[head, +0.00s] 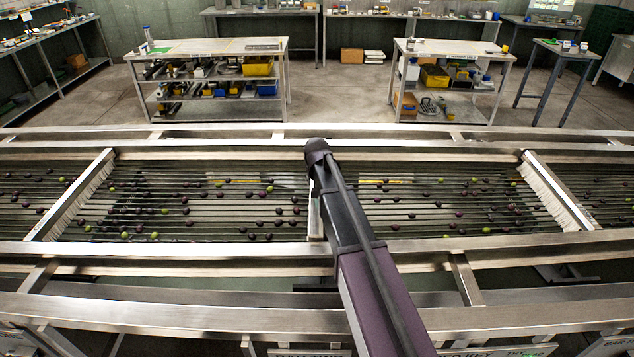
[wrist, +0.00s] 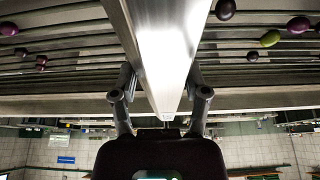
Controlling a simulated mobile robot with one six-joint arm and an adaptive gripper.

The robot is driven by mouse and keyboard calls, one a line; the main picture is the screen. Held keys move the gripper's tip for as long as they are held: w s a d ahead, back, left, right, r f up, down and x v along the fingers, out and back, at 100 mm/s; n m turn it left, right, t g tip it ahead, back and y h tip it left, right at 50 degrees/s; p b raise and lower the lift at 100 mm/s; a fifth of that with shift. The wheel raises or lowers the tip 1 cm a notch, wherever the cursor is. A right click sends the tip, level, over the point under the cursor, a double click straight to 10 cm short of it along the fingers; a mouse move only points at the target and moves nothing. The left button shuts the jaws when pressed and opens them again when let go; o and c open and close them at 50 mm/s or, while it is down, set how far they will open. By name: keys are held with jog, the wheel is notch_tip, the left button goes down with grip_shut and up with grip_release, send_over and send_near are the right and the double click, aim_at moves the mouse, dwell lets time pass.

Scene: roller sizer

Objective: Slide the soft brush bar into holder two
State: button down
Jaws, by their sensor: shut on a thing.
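My gripper (wrist: 162,92) is shut on a long pale metal bar (wrist: 158,40), the brush bar, with one finger on each side of it. In the head view a strip of the same bar (head: 314,212) shows left of my arm, crosswise over the rollers, between two similar bars. My arm hides the gripper and much of the bar there. I cannot tell whether the bar touches the frame or sits in a holder. No marking tells me which holder is number two.
A bar with white bristles (head: 72,196) spans the rollers at the left, and another (head: 556,192) at the right. Dark and green olives lie on the rollers (head: 240,200). Steel rails (head: 180,252) run along the near side. Tables (head: 210,47) with bins stand behind.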

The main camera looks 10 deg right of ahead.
jog(key=shift+f+b, duration=1.3)
jog(key=shift+f, duration=0.05)
grip_release()
dwell(0.4)
jog(key=shift+r, duration=0.25)
notch_tip(320, 180, up, 8)
jog(key=p, duration=0.8)
jog(key=shift+s, duration=0.1)
dwell(1.2)
